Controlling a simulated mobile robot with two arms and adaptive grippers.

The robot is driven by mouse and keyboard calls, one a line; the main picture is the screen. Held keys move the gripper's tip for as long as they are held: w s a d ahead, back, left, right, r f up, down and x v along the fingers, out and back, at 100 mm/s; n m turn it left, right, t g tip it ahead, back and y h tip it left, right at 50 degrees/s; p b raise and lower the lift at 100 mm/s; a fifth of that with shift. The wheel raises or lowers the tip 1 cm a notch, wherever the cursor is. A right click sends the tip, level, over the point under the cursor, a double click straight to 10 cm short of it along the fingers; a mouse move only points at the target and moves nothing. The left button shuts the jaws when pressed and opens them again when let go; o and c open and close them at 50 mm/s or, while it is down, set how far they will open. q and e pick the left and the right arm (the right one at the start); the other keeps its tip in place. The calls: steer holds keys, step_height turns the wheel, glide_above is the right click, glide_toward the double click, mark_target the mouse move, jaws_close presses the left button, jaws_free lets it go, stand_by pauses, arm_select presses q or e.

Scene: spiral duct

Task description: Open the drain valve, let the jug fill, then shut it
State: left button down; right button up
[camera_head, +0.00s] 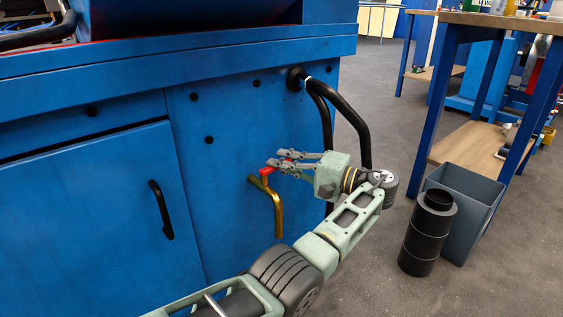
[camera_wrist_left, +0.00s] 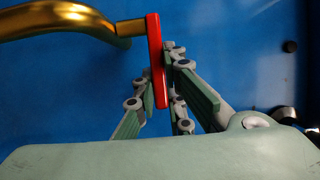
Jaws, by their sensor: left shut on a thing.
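The drain valve is a brass pipe (camera_head: 277,215) on the blue cabinet front, with its spout bent downward. Its red lever handle (camera_head: 266,171) sits at the top of the pipe. In the left wrist view the brass pipe (camera_wrist_left: 70,18) comes in from the upper left, and the red handle (camera_wrist_left: 154,55) reaches down between my fingers. My left gripper (camera_head: 275,166) is shut on the red handle, coming from the right; its fingers also show in the wrist view (camera_wrist_left: 160,92). I see no clear jug; my arm covers the area below the spout. My right gripper is out of view.
A cabinet door with a black handle (camera_head: 161,210) is at left. Black hoses (camera_head: 352,125) drop from the cabinet's right side. A dark cylinder (camera_head: 424,240) and a grey bin (camera_head: 470,205) stand on the floor near a workbench (camera_head: 500,22).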

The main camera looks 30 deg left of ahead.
arm_select(q)
steer(key=c, duration=1.8)
jaws_free()
